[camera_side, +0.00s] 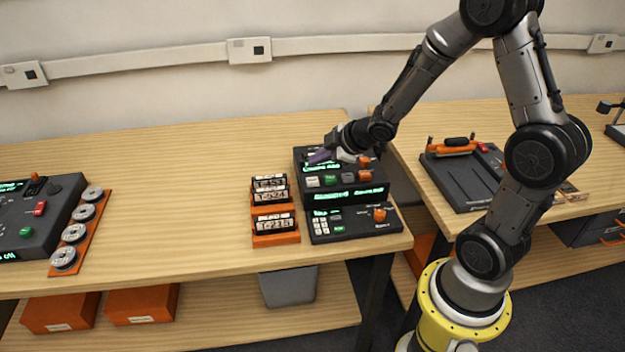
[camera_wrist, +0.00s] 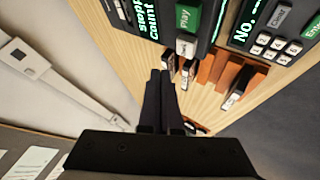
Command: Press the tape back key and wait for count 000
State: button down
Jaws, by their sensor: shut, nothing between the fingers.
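The dark tape console (camera_side: 375,192) stands at the right end of the left table, with green-lit displays and a row of keys. Its upper display (camera_side: 322,168) is too small to read surely; in the wrist view a display (camera_wrist: 148,18) shows "stopp…" and "count", with the number out of sight. A green Play key (camera_wrist: 186,17) has a pale key (camera_wrist: 186,45) beside it, whose label I cannot read. I cannot tell which key is tape back. My gripper (camera_side: 316,158) is shut and empty above the console's upper left part; its fingers (camera_wrist: 168,72) show no clear contact.
An orange rack (camera_side: 277,238) with labelled cassettes stands left of the console. A keypad unit (camera_side: 352,230) sits in front. Another console (camera_side: 50,215) and an orange strip of reels (camera_side: 85,226) are far left. The table between is clear.

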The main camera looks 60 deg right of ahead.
aim_at(317, 181)
jog(key=shift+f, duration=1.4)
dwell(1.0)
jog(key=shift+f, duration=0.4)
jog(key=shift+f, duration=0.5)
dwell(0.6)
jog(key=shift+r, duration=0.9)
jog(key=shift+r, duration=2.5)
dwell(0.6)
